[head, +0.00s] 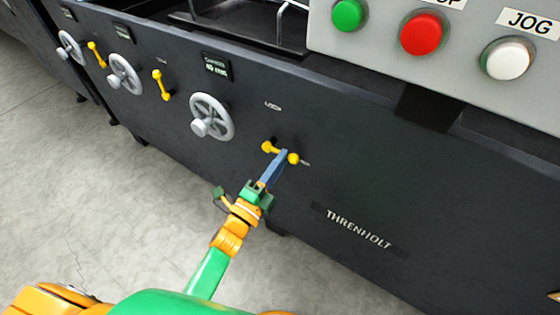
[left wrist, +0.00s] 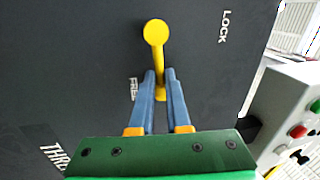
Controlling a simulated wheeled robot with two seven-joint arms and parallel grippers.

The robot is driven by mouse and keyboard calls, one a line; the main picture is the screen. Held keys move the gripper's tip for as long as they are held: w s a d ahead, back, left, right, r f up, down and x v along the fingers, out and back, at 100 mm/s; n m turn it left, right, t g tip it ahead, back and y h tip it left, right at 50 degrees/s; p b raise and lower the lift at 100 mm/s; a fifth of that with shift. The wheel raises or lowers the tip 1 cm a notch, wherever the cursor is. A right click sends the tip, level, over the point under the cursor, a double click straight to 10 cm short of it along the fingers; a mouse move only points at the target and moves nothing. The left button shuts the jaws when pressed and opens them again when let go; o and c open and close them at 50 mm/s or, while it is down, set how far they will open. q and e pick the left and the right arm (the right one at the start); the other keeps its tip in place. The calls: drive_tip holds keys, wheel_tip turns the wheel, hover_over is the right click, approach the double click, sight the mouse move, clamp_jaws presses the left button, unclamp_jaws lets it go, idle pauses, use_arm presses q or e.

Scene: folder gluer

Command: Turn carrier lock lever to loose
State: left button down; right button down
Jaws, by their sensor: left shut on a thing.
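The yellow carrier lock lever (head: 267,146) is on the dark machine front, with a round knob at its left end and another yellow end at its right in the head view. My left gripper (head: 281,156) is shut on the lever, its blue fingers near the right end. In the left wrist view the lever (left wrist: 155,34) runs from its large knob down between the fingers (left wrist: 160,88), which hide part of it. A LOCK label (left wrist: 224,27) is at upper right and a FREE label (left wrist: 134,88) is beside the left finger. My right gripper is not in view.
A grey handwheel (head: 212,117) is left of the lever, with more yellow levers (head: 162,85) and handwheels farther left. A grey button box (head: 450,50) juts out at the upper right. Grey floor (head: 120,210) is open at left.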

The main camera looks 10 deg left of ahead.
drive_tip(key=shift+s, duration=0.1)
use_arm(q)
drive_tip(key=c, duration=0.9)
unclamp_jaws()
drive_tip(key=v, duration=0.7)
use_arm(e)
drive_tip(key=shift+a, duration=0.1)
